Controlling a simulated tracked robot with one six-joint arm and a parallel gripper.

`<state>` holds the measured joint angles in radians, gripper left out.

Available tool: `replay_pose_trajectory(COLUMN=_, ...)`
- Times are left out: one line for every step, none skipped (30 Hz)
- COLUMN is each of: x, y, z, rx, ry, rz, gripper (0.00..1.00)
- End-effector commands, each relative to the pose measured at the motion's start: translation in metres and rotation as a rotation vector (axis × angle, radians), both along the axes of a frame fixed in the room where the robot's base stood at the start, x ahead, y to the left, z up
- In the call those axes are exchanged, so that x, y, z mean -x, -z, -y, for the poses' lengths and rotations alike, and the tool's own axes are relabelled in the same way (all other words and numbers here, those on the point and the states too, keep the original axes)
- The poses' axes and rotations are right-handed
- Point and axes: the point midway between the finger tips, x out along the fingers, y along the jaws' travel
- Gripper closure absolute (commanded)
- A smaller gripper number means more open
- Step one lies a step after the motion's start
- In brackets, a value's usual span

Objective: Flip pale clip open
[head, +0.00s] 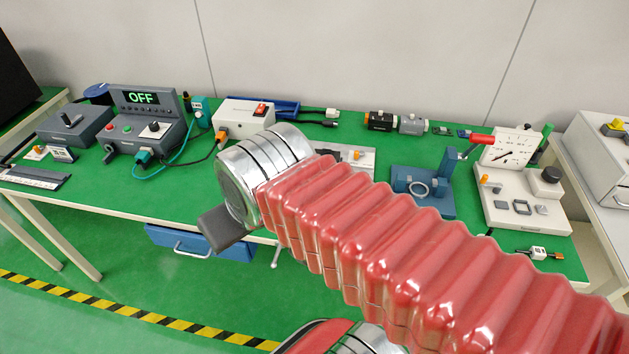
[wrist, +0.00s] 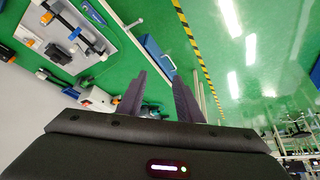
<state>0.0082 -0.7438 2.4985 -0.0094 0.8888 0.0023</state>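I cannot pick out the pale clip for certain in either view. A light grey plate (head: 366,158) with an orange-tipped part lies on the green bench, partly hidden behind my red arm. The wrist view shows a grey plate (wrist: 97,62) at the upper left, with dark bars and orange and white parts too small to tell apart. My gripper (wrist: 158,76) shows two dark fingers spread apart with nothing between them. In the head view, a dark end of it juts out left of the silver wrist, in front of the bench edge and away from the plate.
On the bench (head: 330,125) are a grey console (head: 150,125) reading OFF, a white box (head: 243,117) with a red switch, a blue fixture (head: 425,190) and a white panel (head: 520,200). A blue drawer (head: 200,243) hangs below the front edge. Cables lie near the console.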

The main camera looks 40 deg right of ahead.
Motion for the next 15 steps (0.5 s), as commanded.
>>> replay_pose_trajectory(x=-0.004, y=0.001, z=0.005, rx=0.009, ry=0.011, rz=0.005, gripper=0.68)
replay_pose_trajectory(x=-0.007, y=0.001, z=0.010, rx=0.018, ry=0.020, rz=0.010, gripper=0.68)
replay_pose_trajectory(x=-0.013, y=0.002, z=0.016, rx=0.032, ry=0.035, rz=0.019, gripper=0.68)
replay_pose_trajectory(x=-0.017, y=0.002, z=0.021, rx=0.046, ry=0.047, rz=0.028, gripper=0.68)
replay_pose_trajectory(x=-0.023, y=0.003, z=0.028, rx=0.060, ry=0.061, rz=0.038, gripper=0.68)
replay_pose_trajectory(x=-0.031, y=0.004, z=0.039, rx=0.083, ry=0.080, rz=0.053, gripper=0.68)
replay_pose_trajectory(x=-0.037, y=0.004, z=0.050, rx=0.102, ry=0.095, rz=0.064, gripper=0.68)
replay_pose_trajectory(x=-0.043, y=0.005, z=0.061, rx=0.123, ry=0.110, rz=0.077, gripper=0.68)
replay_pose_trajectory(x=-0.052, y=0.006, z=0.076, rx=0.150, ry=0.128, rz=0.094, gripper=0.68)
replay_pose_trajectory(x=-0.058, y=0.006, z=0.088, rx=0.173, ry=0.142, rz=0.107, gripper=0.68)
replay_pose_trajectory(x=-0.064, y=0.007, z=0.100, rx=0.193, ry=0.154, rz=0.120, gripper=0.68)
replay_pose_trajectory(x=-0.071, y=0.008, z=0.115, rx=0.222, ry=0.168, rz=0.136, gripper=0.68)
replay_pose_trajectory(x=-0.076, y=0.009, z=0.127, rx=0.243, ry=0.177, rz=0.149, gripper=0.68)
replay_pose_trajectory(x=-0.081, y=0.010, z=0.138, rx=0.262, ry=0.184, rz=0.161, gripper=0.68)
replay_pose_trajectory(x=-0.087, y=0.011, z=0.153, rx=0.287, ry=0.191, rz=0.176, gripper=0.68)
